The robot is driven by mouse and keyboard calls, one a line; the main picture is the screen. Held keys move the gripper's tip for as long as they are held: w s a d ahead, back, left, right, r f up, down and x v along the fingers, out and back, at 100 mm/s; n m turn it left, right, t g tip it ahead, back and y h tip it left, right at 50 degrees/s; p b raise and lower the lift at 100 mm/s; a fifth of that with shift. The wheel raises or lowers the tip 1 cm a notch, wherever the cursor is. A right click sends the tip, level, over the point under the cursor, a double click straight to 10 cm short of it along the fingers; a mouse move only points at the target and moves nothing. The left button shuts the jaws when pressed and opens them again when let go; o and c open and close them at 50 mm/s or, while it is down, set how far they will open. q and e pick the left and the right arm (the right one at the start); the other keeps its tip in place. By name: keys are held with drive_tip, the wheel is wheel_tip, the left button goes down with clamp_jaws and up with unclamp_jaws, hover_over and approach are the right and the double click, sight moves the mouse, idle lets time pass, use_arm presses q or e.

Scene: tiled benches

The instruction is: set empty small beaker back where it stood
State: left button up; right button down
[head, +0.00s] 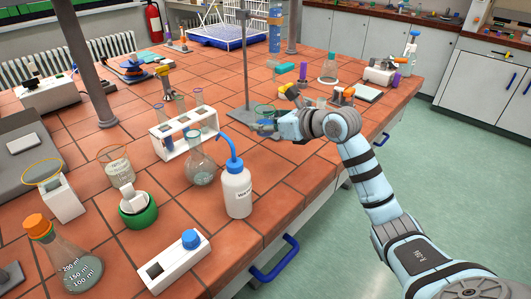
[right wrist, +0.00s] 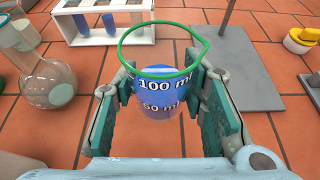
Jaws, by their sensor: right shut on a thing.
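A small beaker with a green rim and 100 ml and 50 ml marks (right wrist: 165,88) is between the fingers of my right gripper (right wrist: 160,110) in the right wrist view. The fingers are shut on its sides. Blue and purplish colour shows within its wall; I cannot tell whether this is liquid. In the head view the right gripper (head: 268,126) is over the bench's right part, and the beaker's green rim (head: 264,107) shows there, partly hidden by the gripper. I cannot tell whether the beaker's bottom touches the tiles. My left gripper is out of view.
A stand's grey base plate (right wrist: 258,92) lies just beyond the beaker, with its rod (head: 245,65) upright. A white test tube rack (head: 184,137), a round flask (head: 201,168) and a wash bottle (head: 237,193) stand to the left. Bare tiles (right wrist: 75,135) show around the gripper.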

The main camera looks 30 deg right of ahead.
sight(266, 157)
wheel_tip(266, 157, down, 8)
drive_tip(key=shift+b, duration=0.35)
drive_tip(key=shift+f, duration=0.15)
drive_tip(key=c, duration=1)
unclamp_jaws()
